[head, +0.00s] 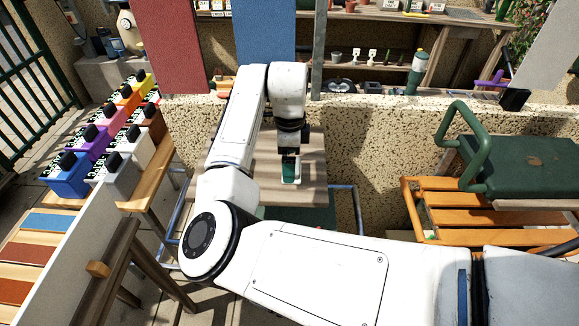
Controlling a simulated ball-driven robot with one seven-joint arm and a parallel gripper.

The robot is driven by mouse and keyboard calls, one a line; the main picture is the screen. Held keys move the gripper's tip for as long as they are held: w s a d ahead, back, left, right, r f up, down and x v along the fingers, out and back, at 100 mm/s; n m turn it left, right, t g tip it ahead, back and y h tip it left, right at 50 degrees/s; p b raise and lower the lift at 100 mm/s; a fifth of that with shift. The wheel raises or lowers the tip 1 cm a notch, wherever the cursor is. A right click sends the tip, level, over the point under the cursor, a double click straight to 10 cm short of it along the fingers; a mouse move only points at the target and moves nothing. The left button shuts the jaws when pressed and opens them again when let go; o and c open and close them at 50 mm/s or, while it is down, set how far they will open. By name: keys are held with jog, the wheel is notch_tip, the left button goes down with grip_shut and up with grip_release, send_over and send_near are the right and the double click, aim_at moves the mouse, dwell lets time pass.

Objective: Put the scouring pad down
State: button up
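The scouring pad (289,171) is small, green and whitish. It shows at the tip of my gripper (289,157), over a wooden tabletop (308,184) in the middle of the head view. My gripper points down from the arm's dark wrist and appears shut on the pad's upper part. The fingers are small and dark, and partly hidden. I cannot tell whether the pad's lower edge touches the wood.
A speckled wall (385,150) stands behind the tabletop. Coloured bins (66,178) sit at the left. A green seat with tube arms (520,165) rests over an orange slatted bench (450,205) at the right. Bare wood shows around the pad.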

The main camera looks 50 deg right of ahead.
notch_tip(320, 180, up, 9)
jog(key=b, duration=0.1)
jog(key=shift+d, duration=0.15)
jog(key=shift+f, duration=0.15)
dwell(0.5)
